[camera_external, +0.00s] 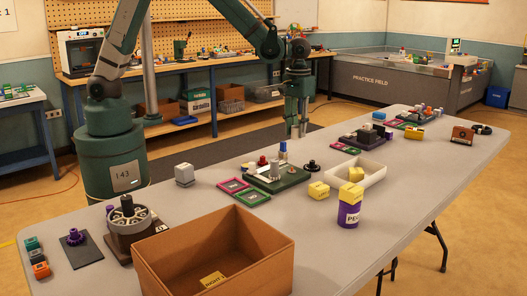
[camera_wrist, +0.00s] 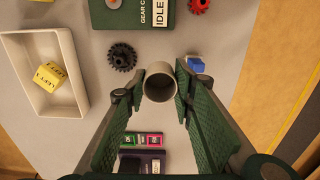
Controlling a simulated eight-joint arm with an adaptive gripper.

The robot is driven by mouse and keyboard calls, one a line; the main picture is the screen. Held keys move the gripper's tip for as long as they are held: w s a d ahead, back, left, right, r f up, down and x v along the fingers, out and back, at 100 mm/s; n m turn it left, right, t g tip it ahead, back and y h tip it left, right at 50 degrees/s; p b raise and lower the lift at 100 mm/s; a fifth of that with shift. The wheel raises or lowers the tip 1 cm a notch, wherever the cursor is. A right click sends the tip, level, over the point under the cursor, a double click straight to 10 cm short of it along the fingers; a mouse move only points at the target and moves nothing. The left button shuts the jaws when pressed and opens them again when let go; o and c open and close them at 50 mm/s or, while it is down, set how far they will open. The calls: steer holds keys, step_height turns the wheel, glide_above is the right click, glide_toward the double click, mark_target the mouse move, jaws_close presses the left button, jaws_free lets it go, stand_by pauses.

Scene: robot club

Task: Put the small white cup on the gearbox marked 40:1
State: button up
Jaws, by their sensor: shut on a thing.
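My gripper (camera_external: 297,132) hangs above the far side of the long table, near its middle. In the wrist view, my gripper (camera_wrist: 160,88) is shut on a small whitish cup (camera_wrist: 158,86), its round mouth facing the camera. The cup is hard to make out in the external view. I cannot read a 40:1 mark anywhere. A round grey geared unit (camera_external: 128,218) on a brown base stands at the table's near left; its label is not legible.
A dark green board (camera_external: 290,180) carries upright parts; its end shows in the wrist view (camera_wrist: 118,20), lettered IDLE. A white tray (camera_external: 373,174), yellow blocks, a purple can (camera_external: 348,215) and an open cardboard box (camera_external: 172,246) stand nearby. A black gear (camera_wrist: 122,57) lies left of the cup.

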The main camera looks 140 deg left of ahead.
steer(key=shift+d, duration=0.1)
stand_by(0.3)
steer(key=d+r, duration=0.3)
steer(key=d, duration=0.8)
step_height(320, 180, up, 4)
steer(key=p, duration=0.3)
glide_above(184, 166)
steer(key=shift+r, duration=0.1)
steer(key=shift+f+b, duration=0.7)
steer(key=shift+f, duration=2.2)
steer(key=shift+f, duration=0.15)
steer(key=shift+f+b, duration=0.5)
steer(key=shift+f, duration=1.45)
